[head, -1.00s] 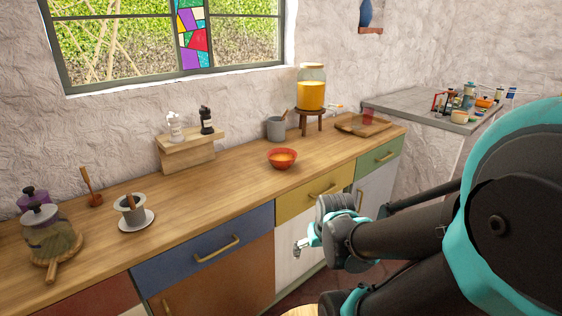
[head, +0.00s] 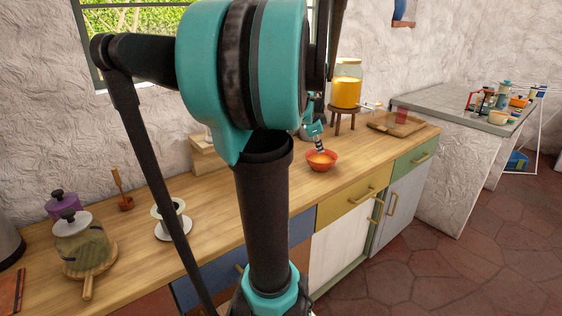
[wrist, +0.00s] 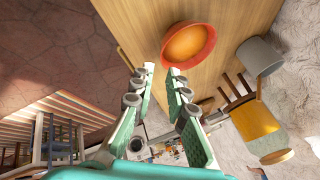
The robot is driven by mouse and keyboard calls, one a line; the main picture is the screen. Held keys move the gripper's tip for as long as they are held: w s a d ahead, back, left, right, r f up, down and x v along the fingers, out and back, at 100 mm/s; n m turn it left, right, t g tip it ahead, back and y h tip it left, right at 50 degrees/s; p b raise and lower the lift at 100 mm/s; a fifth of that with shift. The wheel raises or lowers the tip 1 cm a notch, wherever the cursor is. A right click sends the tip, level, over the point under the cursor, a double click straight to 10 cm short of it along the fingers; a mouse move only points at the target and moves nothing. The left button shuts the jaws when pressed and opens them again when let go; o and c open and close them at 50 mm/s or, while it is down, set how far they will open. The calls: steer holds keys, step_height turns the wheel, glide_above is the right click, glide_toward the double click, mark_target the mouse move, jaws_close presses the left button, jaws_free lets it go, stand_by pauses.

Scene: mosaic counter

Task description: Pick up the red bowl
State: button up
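The red bowl (head: 321,161) stands upright on the wooden counter (head: 215,232), its inside orange. In the wrist view the bowl (wrist: 188,45) lies beyond the fingertips, a little to the right. My gripper (wrist: 162,69) is open, with its two fingers apart and nothing between them. In the head view my gripper (head: 318,142) shows small, just above the bowl's back edge; whether it touches the rim cannot be told. My arm hides part of the counter.
A jar of orange liquid (head: 347,86) on a small stool (head: 341,113) stands behind the bowl to the right. A grey pot (wrist: 259,57) is near the bowl. A cutting board (head: 397,124) lies farther right. Clear counter lies in front of the bowl.

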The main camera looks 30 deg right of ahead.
glide_toward(325, 165)
steer(key=shift+m, duration=0.3)
steer(key=x, duration=0.5)
steer(key=shift+w+d+f, duration=0.25)
steer(key=shift+w+d, duration=0.05)
steer(key=shift+a+x, duration=0.2)
steer(key=shift+x, duration=2.55)
steer(key=shift+f, duration=0.15)
jaws_close()
